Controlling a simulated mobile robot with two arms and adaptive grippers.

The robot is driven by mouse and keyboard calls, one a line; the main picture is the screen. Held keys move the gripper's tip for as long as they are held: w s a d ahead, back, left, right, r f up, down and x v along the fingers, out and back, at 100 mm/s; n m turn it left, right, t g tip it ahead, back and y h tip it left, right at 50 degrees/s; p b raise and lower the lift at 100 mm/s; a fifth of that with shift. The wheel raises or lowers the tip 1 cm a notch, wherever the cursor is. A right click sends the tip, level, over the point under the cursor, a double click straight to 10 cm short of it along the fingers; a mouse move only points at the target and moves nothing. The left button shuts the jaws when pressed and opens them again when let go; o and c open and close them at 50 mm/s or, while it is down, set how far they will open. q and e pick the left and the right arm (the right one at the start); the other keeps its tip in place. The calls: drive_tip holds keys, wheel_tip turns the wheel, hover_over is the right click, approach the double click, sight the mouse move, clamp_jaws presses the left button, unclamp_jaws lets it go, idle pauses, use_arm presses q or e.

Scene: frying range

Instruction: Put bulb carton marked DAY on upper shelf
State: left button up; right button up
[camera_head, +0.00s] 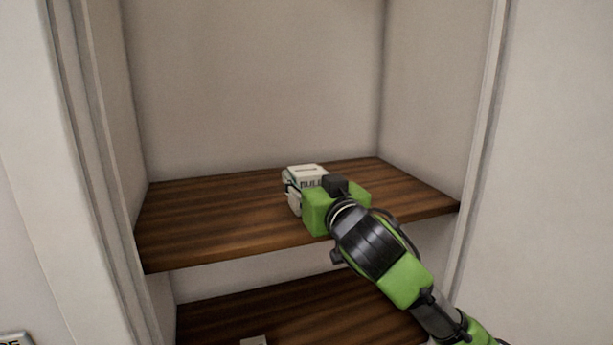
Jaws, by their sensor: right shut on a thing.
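A small white carton (305,171) with dark lettering, partly readable as "BUL", is at the upper wooden shelf (210,215). My right gripper (296,194) reaches in from the lower right and is shut on the carton. The gripper's green body hides the carton's lower right part. I cannot tell whether the carton's base touches the shelf, and no DAY marking is readable.
The lower wooden shelf (290,312) holds a small pale object (254,341), cut off by the bottom edge. Cabinet walls bound both sides. The upper shelf is bare left and right of the carton. A lettered pale object (14,339) shows at bottom left.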

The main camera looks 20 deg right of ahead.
drive_tip(key=shift+f, duration=0.15)
drive_tip(key=o, duration=1.1)
drive_tip(key=shift+r, duration=0.25)
drive_tip(key=shift+s+f, duration=0.2)
drive_tip(key=shift+s, duration=0.1)
drive_tip(key=s+b, duration=0.3)
drive_tip(key=s, duration=0.8)
drive_tip(key=shift+s+d, duration=0.2)
drive_tip(key=shift+r, duration=0.1)
